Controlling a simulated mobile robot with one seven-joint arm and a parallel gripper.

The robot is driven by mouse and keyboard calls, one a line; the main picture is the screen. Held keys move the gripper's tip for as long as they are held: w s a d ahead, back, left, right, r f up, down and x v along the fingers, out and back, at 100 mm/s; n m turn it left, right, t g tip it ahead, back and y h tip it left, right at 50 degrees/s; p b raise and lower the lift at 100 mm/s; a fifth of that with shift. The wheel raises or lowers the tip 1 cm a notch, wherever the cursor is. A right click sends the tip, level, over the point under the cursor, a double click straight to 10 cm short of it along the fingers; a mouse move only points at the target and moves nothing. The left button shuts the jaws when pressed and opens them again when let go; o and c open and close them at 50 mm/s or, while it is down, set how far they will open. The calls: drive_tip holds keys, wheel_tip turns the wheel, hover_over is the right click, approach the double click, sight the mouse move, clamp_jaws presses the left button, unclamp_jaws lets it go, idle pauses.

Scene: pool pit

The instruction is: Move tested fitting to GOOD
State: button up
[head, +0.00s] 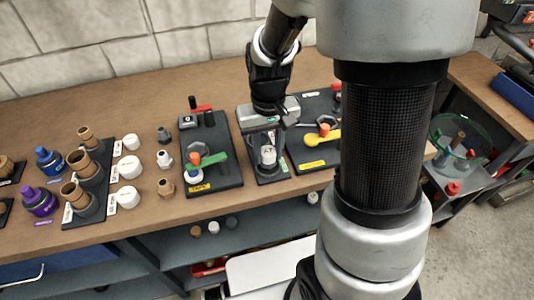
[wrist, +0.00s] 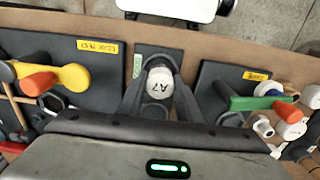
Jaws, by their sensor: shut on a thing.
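A pale fitting marked A7 (wrist: 161,80) sits between the fingers of my gripper (wrist: 158,97) in the wrist view. My gripper (head: 268,143) is shut on it, over a narrow dark stand (head: 270,175) on the workbench. The fitting also shows in the head view (head: 268,155). The stand has a small green label in the wrist view (wrist: 137,66). The fitting's lower part is hidden, so I cannot tell whether it touches the stand. No GOOD label is readable in either view.
A dark board with a green-handled valve (head: 207,160) stands to the left, and one with a yellow-handled valve (head: 323,136) to the right. Labelled caps (head: 129,168), brass fittings and purple and blue pieces crowd the left bench. A clear bowl (head: 458,140) stands at the right.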

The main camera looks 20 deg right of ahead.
drive_tip(key=shift+f, duration=0.9)
drive_tip(key=shift+f, duration=0.1)
drive_tip(key=o, duration=1)
drive_tip(key=shift+o, duration=0.2)
